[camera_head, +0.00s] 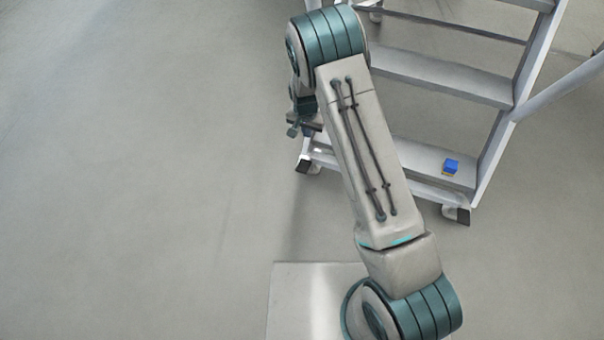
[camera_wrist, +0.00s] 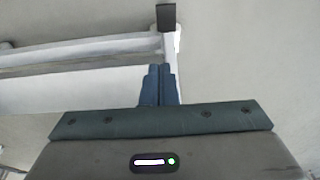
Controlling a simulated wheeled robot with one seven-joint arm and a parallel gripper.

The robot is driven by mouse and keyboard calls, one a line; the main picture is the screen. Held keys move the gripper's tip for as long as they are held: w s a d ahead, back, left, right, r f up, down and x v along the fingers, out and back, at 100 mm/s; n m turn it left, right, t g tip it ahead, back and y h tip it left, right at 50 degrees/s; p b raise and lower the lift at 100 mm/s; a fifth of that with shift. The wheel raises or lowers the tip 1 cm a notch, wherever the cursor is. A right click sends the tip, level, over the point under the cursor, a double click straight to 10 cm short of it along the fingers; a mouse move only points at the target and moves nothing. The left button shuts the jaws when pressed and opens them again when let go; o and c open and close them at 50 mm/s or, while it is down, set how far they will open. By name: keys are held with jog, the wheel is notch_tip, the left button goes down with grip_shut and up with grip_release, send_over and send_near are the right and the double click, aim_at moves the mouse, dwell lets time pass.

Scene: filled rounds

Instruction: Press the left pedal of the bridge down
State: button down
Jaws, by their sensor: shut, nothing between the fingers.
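The bridge looks like a grey metal step frame (camera_head: 437,78) at the upper right of the head view. My gripper (camera_head: 299,126) is at the left end of the lowest step, partly hidden by my arm. In the wrist view my gripper (camera_wrist: 159,82) has its blue-grey fingers together and empty, close to a pale rail of the frame. I cannot tell whether they touch it.
The grey floor (camera_head: 130,170) to the left is clear.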

jog(key=b, duration=0.3)
send_over(304, 168)
jog(key=s+a, duration=0.1)
jog(key=s, duration=0.1)
notch_tip(304, 168, down, 12)
jog(key=shift+s, duration=0.15)
jog(key=shift+a+r, duration=0.1)
jog(key=f+b, duration=0.1)
jog(key=f, duration=0.2)
jog(key=w+f+b, duration=0.1)
jog(key=f, duration=0.2)
jog(key=f+b, duration=0.2)
jog(key=f, duration=0.2)
jog(key=shift+w+d, duration=0.3)
jog(key=shift+w, duration=0.1)
jog(key=shift+r, duration=0.1)
jog(key=shift+s+d+h, duration=0.1)
jog(key=shift+d+h, duration=0.1)
jog(key=shift+h, duration=0.1)
